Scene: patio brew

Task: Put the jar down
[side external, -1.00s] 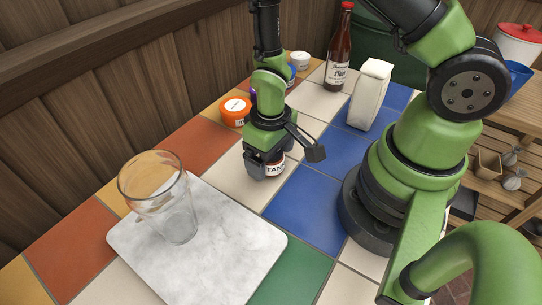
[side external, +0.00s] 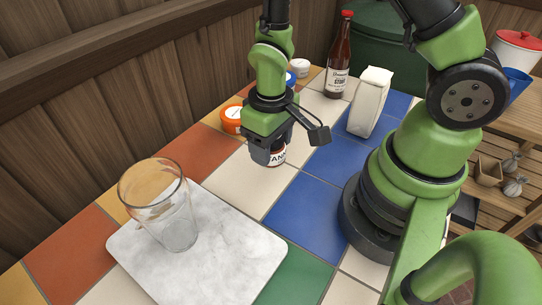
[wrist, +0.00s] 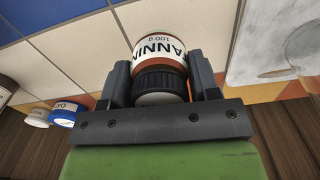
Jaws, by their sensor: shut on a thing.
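The jar (side external: 275,157) has a white label reading "TANNIN 100 g", an amber body and a black ribbed lid, seen close up in the wrist view (wrist: 160,50). My gripper (side external: 267,148) is shut on it, with one dark finger on each side of the lid in the wrist view (wrist: 159,85). The jar hangs below the fingers over the cream and blue tiles. A small gap under it seems likely, but the side view does not show its height clearly.
A clear glass (side external: 165,205) stands on a pale marble board (side external: 225,250) at front left. Behind my gripper are an orange-lidded jar (side external: 232,117), a white-lidded jar (side external: 299,67), a brown bottle (side external: 339,60) and a white carton (side external: 369,101). Cream tiles (side external: 237,182) beside the jar are bare.

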